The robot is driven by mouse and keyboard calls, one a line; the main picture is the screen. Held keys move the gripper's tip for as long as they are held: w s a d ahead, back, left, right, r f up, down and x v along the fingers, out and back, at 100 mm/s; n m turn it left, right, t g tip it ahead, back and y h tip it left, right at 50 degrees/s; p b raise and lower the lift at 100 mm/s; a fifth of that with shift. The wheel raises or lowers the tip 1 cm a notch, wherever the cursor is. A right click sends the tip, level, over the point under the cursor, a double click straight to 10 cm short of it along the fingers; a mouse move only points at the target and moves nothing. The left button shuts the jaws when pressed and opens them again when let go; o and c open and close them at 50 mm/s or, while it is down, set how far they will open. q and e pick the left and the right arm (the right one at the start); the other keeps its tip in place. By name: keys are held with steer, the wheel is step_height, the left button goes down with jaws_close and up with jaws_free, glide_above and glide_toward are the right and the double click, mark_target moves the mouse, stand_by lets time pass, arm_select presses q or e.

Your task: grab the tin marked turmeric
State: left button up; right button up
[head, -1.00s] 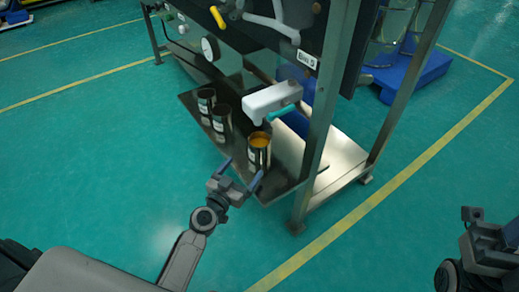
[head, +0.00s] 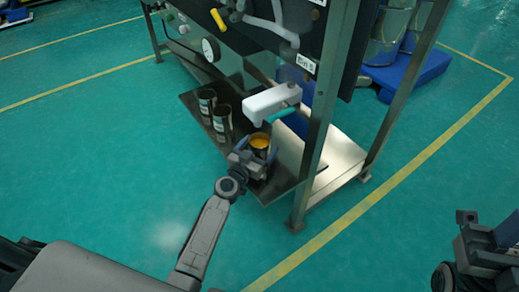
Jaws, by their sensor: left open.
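A tin with orange-yellow powder (head: 260,141) stands upright on the right part of a dark shelf, below a white spout. Its label is hidden or too small to read, so I cannot confirm the word turmeric. My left gripper (head: 257,151) is open at this tin, with its fingers on either side of it. I cannot tell whether they touch it. Two other dark tins, one at the back (head: 207,104) and one nearer (head: 222,122), stand to the left with unreadable pale labels. My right gripper (head: 484,246) is at the right edge, partly cut off, away from the tins.
The dark shelf (head: 196,118) belongs to a metal-framed machine. The white spout (head: 271,101) hangs close above the orange-filled tin. A frame leg (head: 317,150) stands to its right. A blue pallet (head: 408,76) with metal containers is behind. The green floor in front is clear.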

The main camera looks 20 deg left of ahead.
arm_select(q)
steer(key=shift+c, duration=0.2)
steer(key=c, duration=1.1)
steer(key=shift+r, duration=0.1)
steer(key=shift+c, duration=0.2)
